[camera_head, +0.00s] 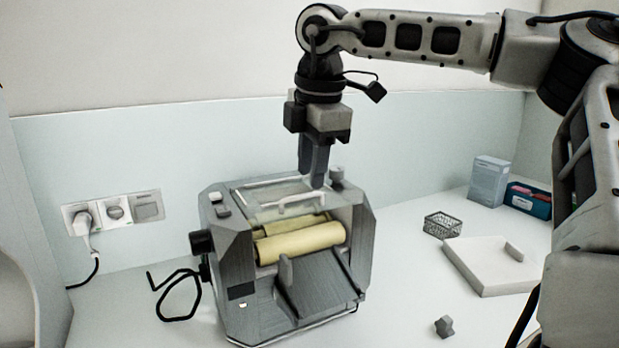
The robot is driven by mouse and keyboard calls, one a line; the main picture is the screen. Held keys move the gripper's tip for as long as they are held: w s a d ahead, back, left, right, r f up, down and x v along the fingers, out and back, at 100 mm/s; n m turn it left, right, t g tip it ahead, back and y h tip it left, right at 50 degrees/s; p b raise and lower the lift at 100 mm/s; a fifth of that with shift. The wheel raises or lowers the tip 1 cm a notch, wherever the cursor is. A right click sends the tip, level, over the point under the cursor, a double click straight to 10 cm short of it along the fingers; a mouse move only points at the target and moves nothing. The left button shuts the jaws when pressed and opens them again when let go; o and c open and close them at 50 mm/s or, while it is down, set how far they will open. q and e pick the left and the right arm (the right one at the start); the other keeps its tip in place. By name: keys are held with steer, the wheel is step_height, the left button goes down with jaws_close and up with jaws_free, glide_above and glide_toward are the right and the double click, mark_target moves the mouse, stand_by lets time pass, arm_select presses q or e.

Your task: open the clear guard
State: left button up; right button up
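The clear guard (262,214) lies over the top opening above the rollers and looks down. A pale bar handle (288,203) runs along it. My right gripper (313,184) points straight down just above the guard's right part, near the right end of the bar. Its fingers look close together, but I cannot tell whether they are shut, or whether they touch the bar. My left gripper is not in view.
A dark knob (337,177) stands on the mill's top right corner, close to my fingers. A wire basket (442,224), a white tray (492,266) and a small grey part (444,326) lie to the right. Wall sockets (114,212) and a black cable (178,300) are at left.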

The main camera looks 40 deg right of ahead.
mark_target(309, 194)
steer(key=shift+w+d+f, duration=0.1)
steer(key=shift+w+f, duration=0.05)
steer(key=shift+f, duration=0.65)
steer(key=shift+w+f, duration=0.15)
steer(key=shift+f, duration=0.6)
jaws_close()
steer(key=shift+r, duration=0.1)
